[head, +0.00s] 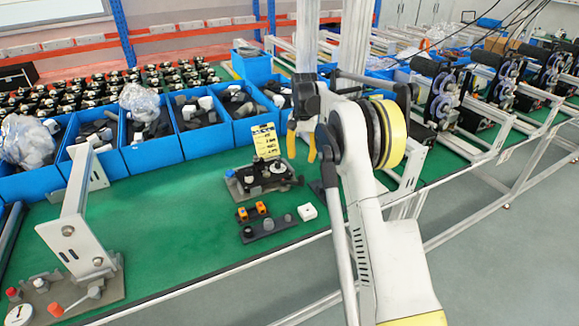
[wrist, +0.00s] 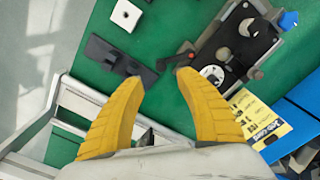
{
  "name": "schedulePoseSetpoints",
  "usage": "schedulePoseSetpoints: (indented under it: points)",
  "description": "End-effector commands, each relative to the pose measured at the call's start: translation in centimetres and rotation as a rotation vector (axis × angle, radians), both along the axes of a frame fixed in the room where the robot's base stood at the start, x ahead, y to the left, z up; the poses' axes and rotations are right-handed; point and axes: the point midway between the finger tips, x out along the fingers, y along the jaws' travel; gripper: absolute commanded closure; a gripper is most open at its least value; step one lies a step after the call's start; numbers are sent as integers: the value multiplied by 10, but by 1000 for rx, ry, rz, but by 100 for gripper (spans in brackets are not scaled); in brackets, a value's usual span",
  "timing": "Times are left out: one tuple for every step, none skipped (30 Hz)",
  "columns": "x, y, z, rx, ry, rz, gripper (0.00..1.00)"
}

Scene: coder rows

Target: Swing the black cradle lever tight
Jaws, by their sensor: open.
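The black cradle fixture (head: 262,180) lies on the green bench top, below a yellow card, in the head view. In the wrist view the fixture (wrist: 236,52) is at the upper right, with a white disc and a dark round part on it. A short dark lever-like arm (wrist: 177,59) sticks out at its left side, close to the black plate. I cannot tell for sure that this is the lever. My gripper (head: 302,154) is open and empty, with yellow fingers apart, above and right of the fixture. In the wrist view my gripper (wrist: 159,84) has its fingertips just below the lever-like arm.
Blue bins (head: 150,153) line the back. A metal bracket (head: 73,230) stands at left.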

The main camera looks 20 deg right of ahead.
Motion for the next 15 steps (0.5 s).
schedulePoseSetpoints:
  points:
    - [2,-4,-4,2,6,-9,58]
    - [3,-5,-7,3,9,-12,58]
    - [3,-6,-10,4,13,-16,58]
    - [3,-6,-13,4,14,-17,58]
    - [3,-7,-16,4,15,-18,58]
    - [3,-7,-21,4,15,-18,58]
    - [3,-7,-25,4,15,-18,58]
    - [3,-6,-30,4,14,-18,58]
    - [3,-6,-37,4,14,-17,58]
    - [3,-6,-44,4,14,-17,58]
    - [3,-6,-50,4,14,-17,58]
    - [3,-6,-59,4,14,-17,58]
    - [3,-6,-65,4,14,-17,58]
    - [3,-6,-71,4,14,-17,58]
    - [3,-6,-79,4,14,-17,58]
